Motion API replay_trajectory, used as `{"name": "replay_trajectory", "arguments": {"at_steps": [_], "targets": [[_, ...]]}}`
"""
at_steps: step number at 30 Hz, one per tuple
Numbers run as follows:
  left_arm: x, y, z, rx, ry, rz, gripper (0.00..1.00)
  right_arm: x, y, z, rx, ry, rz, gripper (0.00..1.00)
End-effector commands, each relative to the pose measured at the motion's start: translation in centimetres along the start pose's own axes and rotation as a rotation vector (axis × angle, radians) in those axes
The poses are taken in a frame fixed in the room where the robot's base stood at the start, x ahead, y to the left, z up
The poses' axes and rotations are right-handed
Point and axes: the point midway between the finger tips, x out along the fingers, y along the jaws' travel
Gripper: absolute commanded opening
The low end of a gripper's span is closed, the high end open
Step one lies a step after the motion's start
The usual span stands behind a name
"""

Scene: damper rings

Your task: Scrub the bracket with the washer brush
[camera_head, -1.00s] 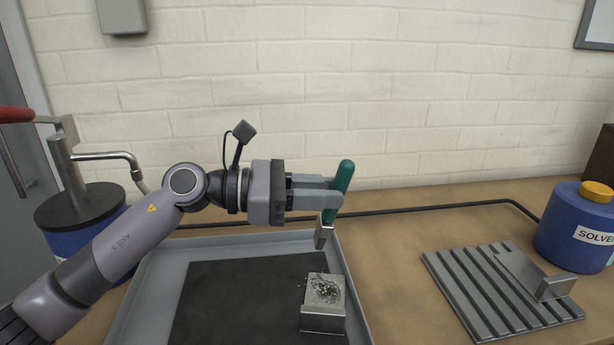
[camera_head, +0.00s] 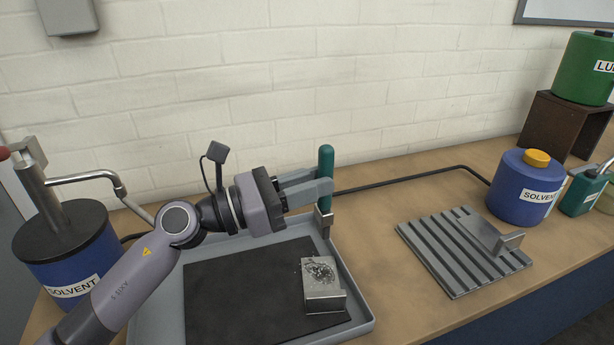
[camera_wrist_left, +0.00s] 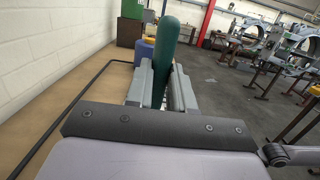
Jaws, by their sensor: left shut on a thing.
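The washer brush has a green handle (camera_head: 326,160) and a grey metal lower end (camera_head: 323,219). My left gripper (camera_head: 320,190) is shut on the handle and holds the brush nearly upright, head down. In the left wrist view the green handle (camera_wrist_left: 166,50) stands between the fingers of my left gripper (camera_wrist_left: 162,82). The bracket (camera_head: 321,285) is a metal block with dark speckled grime on its top face, in the grey tray (camera_head: 364,318). The brush appears above and behind the bracket, apart from it. My right gripper is not in view.
A dark mat (camera_head: 235,295) lines the tray. A ribbed metal rack (camera_head: 440,255) with an angled metal piece (camera_head: 490,238) lies to the right. A solvent drum (camera_head: 68,245) with a spout stands left; a blue solvent can (camera_head: 523,195) stands right. Bench between tray and rack is clear.

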Motion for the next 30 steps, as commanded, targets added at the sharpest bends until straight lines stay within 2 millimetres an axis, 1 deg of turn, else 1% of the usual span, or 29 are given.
{"name": "replay_trajectory", "arguments": {"at_steps": [5, 16, 20, 30], "targets": [[-0.1, -0.1, -0.8, -0.003, -0.004, 0.003, 0.00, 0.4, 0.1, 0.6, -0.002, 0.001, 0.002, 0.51], [-0.6, -0.1, -4.6, -0.002, -0.002, 0.001, 0.00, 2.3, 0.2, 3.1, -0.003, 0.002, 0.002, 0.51], [-0.6, -0.1, -5.0, -0.001, -0.003, 0.001, 0.00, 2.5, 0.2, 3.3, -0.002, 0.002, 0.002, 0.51], [-0.6, -0.1, -4.9, -0.001, -0.002, 0.001, 0.00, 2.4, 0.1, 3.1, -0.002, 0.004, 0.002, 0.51]]}}
